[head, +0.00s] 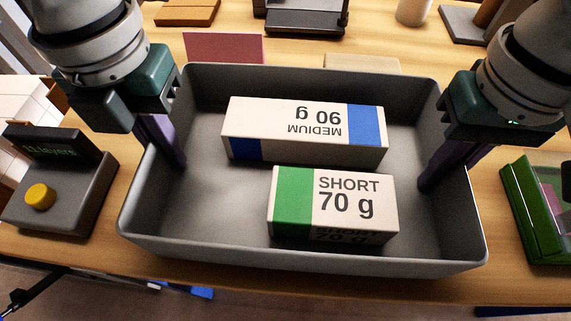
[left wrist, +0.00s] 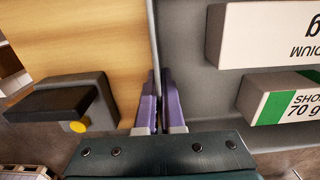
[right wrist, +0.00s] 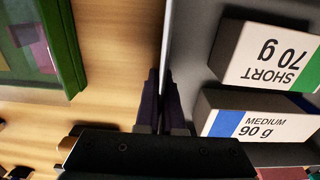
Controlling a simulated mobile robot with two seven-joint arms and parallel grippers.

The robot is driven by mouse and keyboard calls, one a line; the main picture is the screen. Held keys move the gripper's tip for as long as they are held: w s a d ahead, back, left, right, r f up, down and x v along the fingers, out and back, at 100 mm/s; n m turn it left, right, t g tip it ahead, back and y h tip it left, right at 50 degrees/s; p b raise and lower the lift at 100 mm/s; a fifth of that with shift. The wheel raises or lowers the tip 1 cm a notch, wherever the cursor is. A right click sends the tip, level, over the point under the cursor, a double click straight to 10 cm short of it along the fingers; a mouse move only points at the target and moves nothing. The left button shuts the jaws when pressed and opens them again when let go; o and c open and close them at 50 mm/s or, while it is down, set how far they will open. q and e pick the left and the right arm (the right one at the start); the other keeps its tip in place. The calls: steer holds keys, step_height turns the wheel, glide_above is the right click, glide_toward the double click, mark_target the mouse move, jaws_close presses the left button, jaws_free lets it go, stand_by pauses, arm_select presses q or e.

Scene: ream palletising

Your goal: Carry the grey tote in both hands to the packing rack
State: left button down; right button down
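The grey tote (head: 300,255) is in the middle of the head view over the wooden table, and I cannot tell whether it is lifted. Inside lie a white ream with blue ends marked MEDIUM 90 g (head: 300,132) and one with a green end marked SHORT 70 g (head: 340,200). My left gripper (head: 165,145) is shut on the tote's left wall, with its purple fingers (left wrist: 158,105) either side of it. My right gripper (head: 443,165) is shut on the right wall, its fingers (right wrist: 161,105) either side. The packing rack is not identifiable.
A grey device with a yellow button (head: 60,185) stands left of the tote. A green tray (head: 535,215) stands to the right. Floor shows beyond the table's front edge.

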arm_select(q)
steer(key=shift+a+f, duration=0.1)
steer(key=shift+f, duration=0.45)
arm_select(e)
steer(key=shift+d+f, duration=0.1)
steer(key=shift+f, duration=0.4)
arm_select(q)
steer(key=c, duration=1.4)
jaws_free()
steer(key=shift+r, duration=0.25)
arm_select(e)
steer(key=c, duration=1.4)
jaws_free()
steer(key=shift+r, duration=0.25)
arm_select(q)
steer(key=o, duration=0.4)
steer(key=shift+c, duration=0.2)
arm_select(e)
steer(key=o, duration=0.4)
steer(key=shift+c, duration=0.2)
arm_select(q)
step_height(320, 180, up, 12)
steer(key=shift+f, duration=0.1)
arm_select(e)
steer(key=shift+r, duration=0.3)
step_height(320, 180, up, 12)
steer(key=shift+f, duration=0.25)
